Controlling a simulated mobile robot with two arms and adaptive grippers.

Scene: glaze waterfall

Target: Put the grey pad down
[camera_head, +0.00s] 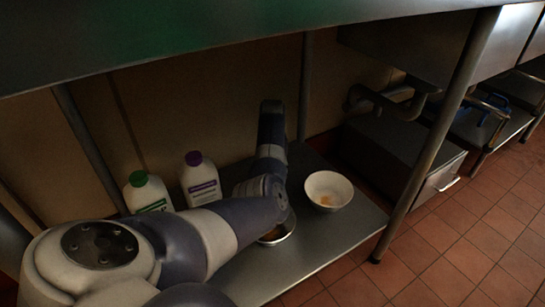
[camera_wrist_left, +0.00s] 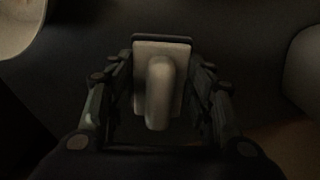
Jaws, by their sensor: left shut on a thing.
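The grey pad (camera_wrist_left: 137,75) shows in the left wrist view as a flat pale block with a dark edge and a rounded upright grip on it. My left gripper (camera_wrist_left: 158,90) has its two fingers on either side of the pad and is shut on it. Dark surface lies beyond the pad; I cannot tell whether the pad touches it. In the head view my left arm reaches over the lower metal shelf (camera_head: 335,245), and the gripper and the pad are hidden behind the arm. My right gripper is not in view.
A white bowl (camera_head: 343,189) and a metal bowl (camera_head: 288,231) with brown contents stand on the shelf. A green-capped bottle (camera_head: 140,190) and a purple-capped bottle (camera_head: 200,182) stand at the back left. The counter (camera_head: 190,30) hangs above. The front right of the shelf is clear.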

